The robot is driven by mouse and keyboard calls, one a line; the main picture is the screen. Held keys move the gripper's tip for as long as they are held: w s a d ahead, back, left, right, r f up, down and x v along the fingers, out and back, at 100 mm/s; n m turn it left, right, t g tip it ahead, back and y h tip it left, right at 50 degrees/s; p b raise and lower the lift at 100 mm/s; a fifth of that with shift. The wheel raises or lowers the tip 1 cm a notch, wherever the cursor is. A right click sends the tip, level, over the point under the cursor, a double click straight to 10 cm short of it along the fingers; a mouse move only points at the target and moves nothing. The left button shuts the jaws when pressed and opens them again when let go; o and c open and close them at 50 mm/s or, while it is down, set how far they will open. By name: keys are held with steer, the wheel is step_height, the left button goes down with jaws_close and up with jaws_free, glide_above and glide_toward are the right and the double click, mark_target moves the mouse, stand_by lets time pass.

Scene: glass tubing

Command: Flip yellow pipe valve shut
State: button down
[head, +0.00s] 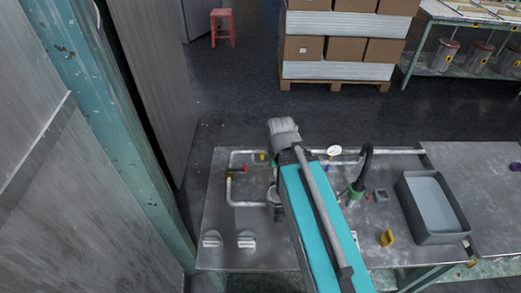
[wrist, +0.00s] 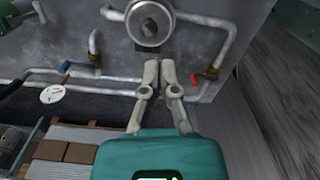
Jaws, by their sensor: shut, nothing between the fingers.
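A small yellow piece, which looks like the yellow valve's handle (head: 263,155), shows at the pipes on the metal bench in the head view, just left of my arm. It is too small to tell how the handle is turned. I cannot make it out in the wrist view, where my fingers cover part of the pipework. My gripper (wrist: 159,66) is shut and empty, its fingertips over the bench beside the pipes, between the blue valve and the red valve.
The red valve (wrist: 195,79) is close right of my fingers; the blue valve (wrist: 65,66) is farther left. A round metal fitting (wrist: 149,24) lies beyond the fingertips. A white gauge (head: 334,151), black faucet (head: 366,160) and grey basin (head: 407,195) stand right of my arm.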

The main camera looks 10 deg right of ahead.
steer(key=w+f+t+b, duration=0.1)
steer(key=w+f+b, duration=0.2)
steer(key=w, duration=0.6)
steer(key=w+f+t+b, duration=0.1)
steer(key=w+f+b, duration=0.2)
steer(key=w, duration=0.6)
steer(key=w+f+t+b, duration=0.1)
steer(key=w+f+b, duration=0.1)
steer(key=w, duration=0.8)
steer(key=shift+f+t+b, duration=0.4)
steer(key=shift+b, duration=0.5)
steer(key=shift+f, duration=0.2)
steer(key=b+x, duration=1)
steer(key=s, duration=0.4)
steer(key=shift+r, duration=0.2)
